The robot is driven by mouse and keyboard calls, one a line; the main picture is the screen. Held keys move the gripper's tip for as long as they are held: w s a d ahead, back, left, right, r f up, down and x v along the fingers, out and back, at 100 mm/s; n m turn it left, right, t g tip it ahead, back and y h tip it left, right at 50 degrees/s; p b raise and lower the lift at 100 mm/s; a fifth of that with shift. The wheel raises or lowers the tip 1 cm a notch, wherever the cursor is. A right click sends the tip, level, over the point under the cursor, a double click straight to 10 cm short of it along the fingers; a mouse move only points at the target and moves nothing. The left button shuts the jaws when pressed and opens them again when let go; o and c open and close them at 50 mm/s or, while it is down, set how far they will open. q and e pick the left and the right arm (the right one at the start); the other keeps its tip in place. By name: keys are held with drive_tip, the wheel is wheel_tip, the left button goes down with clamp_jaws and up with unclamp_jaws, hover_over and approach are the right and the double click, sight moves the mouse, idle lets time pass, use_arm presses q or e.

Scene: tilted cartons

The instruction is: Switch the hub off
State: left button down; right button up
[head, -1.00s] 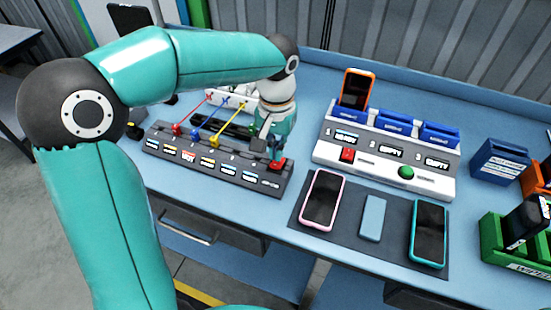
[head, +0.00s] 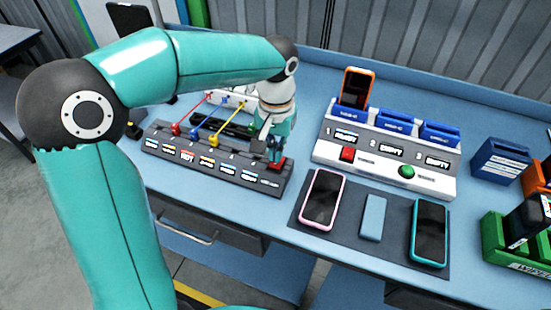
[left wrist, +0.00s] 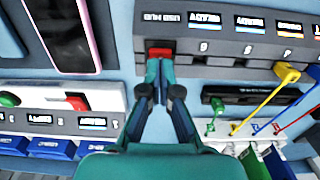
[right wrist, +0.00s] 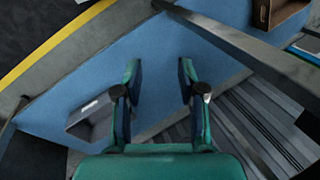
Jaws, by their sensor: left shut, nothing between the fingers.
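The hub (head: 212,167) is a long dark grey strip with a row of small lit displays. A red switch (head: 284,162) sits at its right end in the head view. In the left wrist view the red switch (left wrist: 159,52) is beside the upside-down USB hub label. My left gripper (head: 274,160) is shut and empty, pointing down at the switch. Its fingertips (left wrist: 155,66) are at the switch's edge and hide part of it; I cannot tell whether they press it. My right gripper (right wrist: 159,68) is open and empty, away from the hub.
Coloured plugs and cables (head: 214,125) stand behind the hub. A white dock (head: 385,160) holds an orange phone (head: 355,90) and has red and green buttons. A dark mat (head: 300,235) bears phones and a blue block. Bins stand at the far right.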

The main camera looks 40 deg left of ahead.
use_arm(q)
drive_tip(key=shift+f+b, duration=0.8)
drive_tip(key=shift+f, duration=0.3)
idle(0.3)
drive_tip(key=shift+r, duration=0.2)
wheel_tip(320, 180, up, 7)
drive_tip(key=p, duration=0.6)
drive_tip(key=shift+f, duration=0.1)
idle(0.5)
